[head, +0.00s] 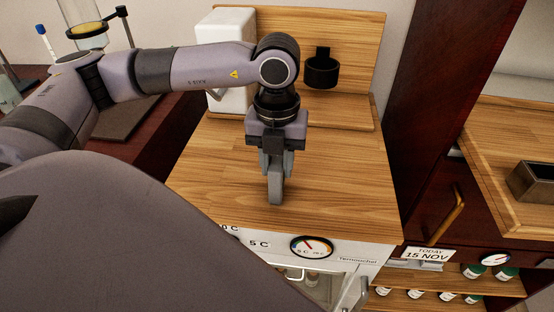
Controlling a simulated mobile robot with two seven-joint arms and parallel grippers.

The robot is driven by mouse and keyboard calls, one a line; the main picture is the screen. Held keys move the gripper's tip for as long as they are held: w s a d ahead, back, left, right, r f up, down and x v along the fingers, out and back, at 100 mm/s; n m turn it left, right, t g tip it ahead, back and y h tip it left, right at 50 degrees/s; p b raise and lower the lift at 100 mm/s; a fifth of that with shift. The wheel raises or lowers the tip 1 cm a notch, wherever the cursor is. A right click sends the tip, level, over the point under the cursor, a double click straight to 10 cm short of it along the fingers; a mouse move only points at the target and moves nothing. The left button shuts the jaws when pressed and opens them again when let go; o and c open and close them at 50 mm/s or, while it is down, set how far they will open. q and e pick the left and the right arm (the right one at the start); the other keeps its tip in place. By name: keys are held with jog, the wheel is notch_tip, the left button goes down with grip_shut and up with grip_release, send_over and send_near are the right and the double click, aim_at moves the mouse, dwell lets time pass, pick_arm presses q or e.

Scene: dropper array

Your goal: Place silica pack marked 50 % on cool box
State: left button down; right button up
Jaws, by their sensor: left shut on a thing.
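My left gripper (276,197) points down over the wooden top (220,185) of a white cabinet, near its front edge. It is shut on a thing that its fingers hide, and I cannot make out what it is. Whether the fingertips touch the wood is not clear. The cabinet's white front (375,250) has a round dial and a "5 C" marking; it looks like the cool box. I see no silica pack and no "50 %" mark. My right gripper is not in view.
A white box (235,90) and a black ring holder (322,70) stand at the back of the wooden top. A glass door (310,282) is below the dial. A shelf with several small bottles (505,272) and a metal tray (535,182) are at right. The wood around the gripper is clear.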

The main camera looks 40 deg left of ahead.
pick_arm(q)
jog(key=shift+f+b, duration=0.2)
jog(key=shift+b, duration=0.1)
jog(key=c, duration=0.8)
grip_release()
jog(key=shift+r, duration=0.1)
jog(key=shift+r+p, duration=0.25)
jog(key=shift+p, duration=0.1)
notch_tip(320, 180, up, 12)
jog(key=shift+f, duration=0.15)
